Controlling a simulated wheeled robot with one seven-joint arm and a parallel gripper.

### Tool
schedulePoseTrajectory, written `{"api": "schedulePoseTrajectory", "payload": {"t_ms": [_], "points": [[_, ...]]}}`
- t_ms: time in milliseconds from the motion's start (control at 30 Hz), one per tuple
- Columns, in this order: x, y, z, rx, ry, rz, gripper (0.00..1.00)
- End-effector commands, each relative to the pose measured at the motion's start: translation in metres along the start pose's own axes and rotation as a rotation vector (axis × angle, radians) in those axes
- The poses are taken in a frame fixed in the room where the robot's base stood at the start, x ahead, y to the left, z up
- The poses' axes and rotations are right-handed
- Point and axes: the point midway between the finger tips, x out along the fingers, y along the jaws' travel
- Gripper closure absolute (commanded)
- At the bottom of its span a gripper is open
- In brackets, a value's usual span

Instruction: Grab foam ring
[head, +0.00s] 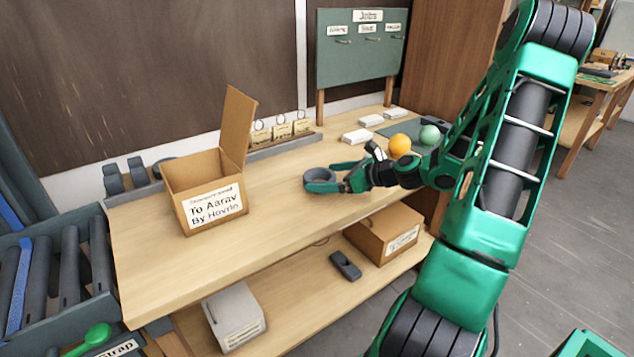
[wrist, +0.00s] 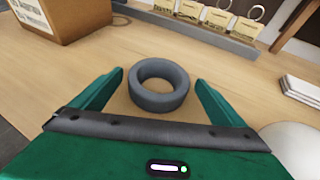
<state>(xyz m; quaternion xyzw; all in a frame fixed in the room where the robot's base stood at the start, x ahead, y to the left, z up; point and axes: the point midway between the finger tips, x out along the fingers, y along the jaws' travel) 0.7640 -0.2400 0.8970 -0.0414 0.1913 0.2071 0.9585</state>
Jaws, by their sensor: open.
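The grey foam ring (wrist: 136,96) lies flat on the wooden tabletop. My gripper (wrist: 158,92) is open, with one green finger on each side of the ring in the wrist view. The ring sits between the fingers, with a small gap showing on each side; I cannot tell whether any finger touches it. In the head view the ring (head: 319,187) is partly hidden by my gripper (head: 338,178), which reaches in from the right, low over the table.
An open cardboard box (head: 207,192) with a label stands left of the ring. A rail with tags (head: 283,132) runs along the back. An orange ball (head: 399,145), a green ball (head: 430,135) and white blocks (head: 356,137) lie right. The front tabletop (head: 250,245) is clear.

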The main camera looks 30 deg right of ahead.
Motion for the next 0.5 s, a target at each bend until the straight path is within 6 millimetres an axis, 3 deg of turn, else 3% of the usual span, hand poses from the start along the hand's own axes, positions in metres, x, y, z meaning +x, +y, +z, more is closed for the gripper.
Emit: {"api": "schedulePoseTrajectory", "payload": {"t_ms": [200, 433, 500], "points": [[0.028, 0.001, -0.001, 0.001, -0.001, 0.001, 0.06], [0.030, 0.001, -0.001, 0.000, 0.000, 0.000, 0.06], [0.030, 0.001, -0.001, 0.000, 0.000, 0.000, 0.20]]}}
